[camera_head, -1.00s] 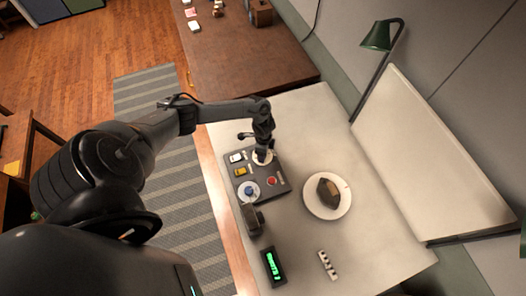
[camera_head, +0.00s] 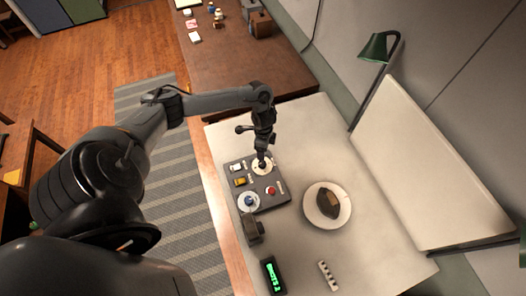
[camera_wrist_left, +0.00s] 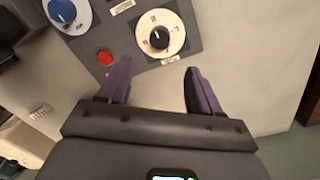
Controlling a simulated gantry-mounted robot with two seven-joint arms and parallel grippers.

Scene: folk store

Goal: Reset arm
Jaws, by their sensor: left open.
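My left gripper (camera_head: 261,163) points down at the back part of a dark control panel (camera_head: 272,197) on the white table, over its cream dial. In the left wrist view the two purple fingers (camera_wrist_left: 156,86) are apart with nothing between them. The cream dial (camera_wrist_left: 160,33) with a black knob lies just beyond the fingertips, clear of them. A blue knob (camera_wrist_left: 62,11) on a white disc and a red button (camera_wrist_left: 104,58) are on the same panel. My right gripper is not in view.
A white plate (camera_head: 345,207) with a dark brown item (camera_head: 328,204) stands right of the panel. A green-lit display (camera_head: 273,275) and a white strip (camera_head: 328,275) lie near the front. A green lamp (camera_head: 375,48) and a white board (camera_head: 430,170) stand along the right side.

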